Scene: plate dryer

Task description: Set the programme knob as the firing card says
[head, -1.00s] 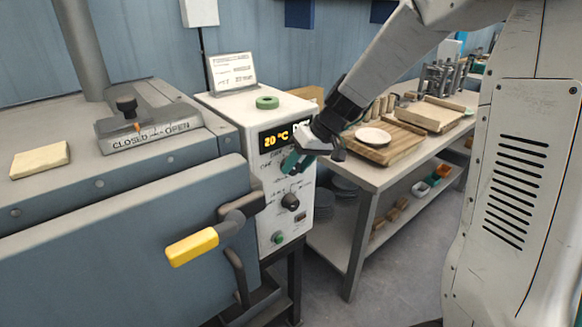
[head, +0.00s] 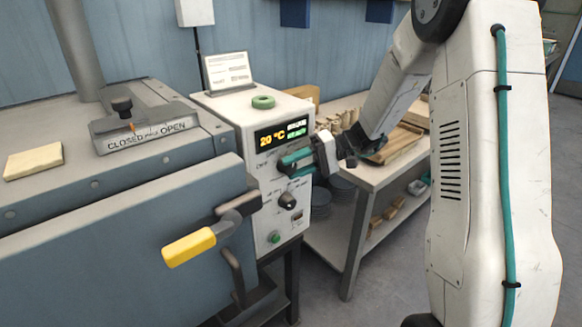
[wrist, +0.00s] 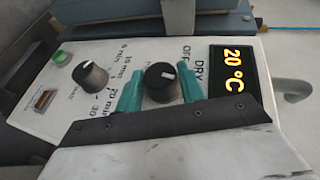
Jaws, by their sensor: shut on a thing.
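The white control box (head: 220,101) carries a lit display (head: 283,135) reading 20 °C. Below the display is the upper black knob, seen in the wrist view (wrist: 162,82) with OFF and DRY printed near it. Its white mark points roughly towards these words; I cannot tell exactly which. My gripper (head: 291,164) has its teal fingers on either side of this knob, shut on it, as the wrist view also shows (wrist: 160,87).
A lower timer knob (head: 287,200) and a green button (head: 275,238) are on the same panel. A yellow-handled lever (head: 190,247) sticks out from the kiln door nearby. A workbench stands behind to the right.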

